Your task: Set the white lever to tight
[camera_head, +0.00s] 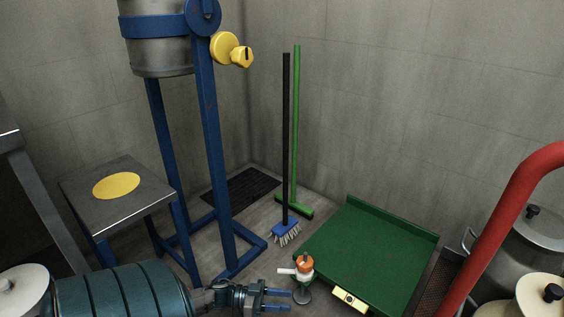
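A small stand (303,295) with an orange-topped, white-bodied fitting (305,264) is at the bottom centre, in front of the green platform. A short white lever (286,271) sticks out from the fitting to the left, roughly level. Any marking for tight is too small to make out. My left gripper (278,300) comes in from the bottom left and points right. Its two fingers are apart with nothing visible between them. It appears just below the lever in the picture, apart from it. My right gripper is out of view.
A green platform (368,250) with a yellow box (349,299) lies right of the stand. A blue frame (209,150) holds a metal tank (160,50). A brush (286,232) and green broom (294,207) stand behind. A red tube (497,220) and metal cans (536,235) are right.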

